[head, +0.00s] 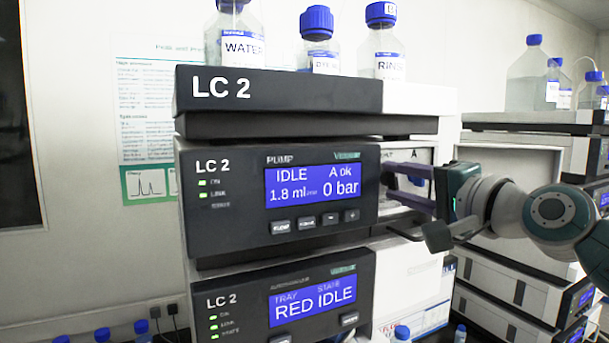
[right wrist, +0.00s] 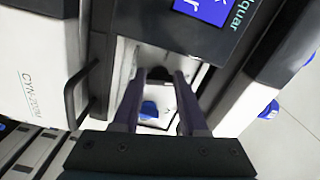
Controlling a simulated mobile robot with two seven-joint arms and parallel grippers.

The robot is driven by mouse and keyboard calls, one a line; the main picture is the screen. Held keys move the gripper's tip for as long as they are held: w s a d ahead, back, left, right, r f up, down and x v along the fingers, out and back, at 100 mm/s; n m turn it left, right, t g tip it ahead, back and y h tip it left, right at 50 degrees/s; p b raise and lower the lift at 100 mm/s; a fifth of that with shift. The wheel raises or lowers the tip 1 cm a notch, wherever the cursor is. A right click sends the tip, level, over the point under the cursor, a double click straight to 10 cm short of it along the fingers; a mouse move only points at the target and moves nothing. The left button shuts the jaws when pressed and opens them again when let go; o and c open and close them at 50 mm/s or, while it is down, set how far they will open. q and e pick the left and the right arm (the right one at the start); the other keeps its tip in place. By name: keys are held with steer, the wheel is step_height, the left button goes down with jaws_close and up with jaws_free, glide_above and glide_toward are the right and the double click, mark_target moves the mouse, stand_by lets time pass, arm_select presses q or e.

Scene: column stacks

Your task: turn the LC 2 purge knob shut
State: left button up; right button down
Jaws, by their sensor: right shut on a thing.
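The LC 2 pump module (head: 275,195) faces me; its screen reads IDLE, 1.8 ml and 0 bar. My right gripper (head: 388,180) reaches in from the right to the recessed bay beside the pump panel. Its two purple-grey fingers are shut on a small dark knob, which I take as the purge knob; the fingers mostly hide it in the head view. In the right wrist view the knob (right wrist: 159,73) shows dark between the fingertips of the right gripper (right wrist: 158,78). Its turn angle cannot be read. My left gripper is not in view.
A blue part (right wrist: 149,108) sits in the bay below the fingers. A dark handle (right wrist: 80,95) stands out nearby. Blue-capped bottles (head: 318,40) stand on top of the stack. The autosampler module (head: 285,300) is below the pump. Another instrument stack (head: 530,125) stands at the right.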

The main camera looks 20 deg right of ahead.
steer(key=shift+m+p, duration=0.3)
steer(key=shift+m, duration=0.9)
steer(key=c, duration=0.7)
jaws_free()
steer(key=s+b, duration=0.1)
steer(key=s, duration=0.2)
steer(key=s+b, duration=0.1)
steer(key=s, duration=0.2)
steer(key=s+b, duration=0.1)
steer(key=s, duration=0.3)
steer(key=shift+d, duration=0.4)
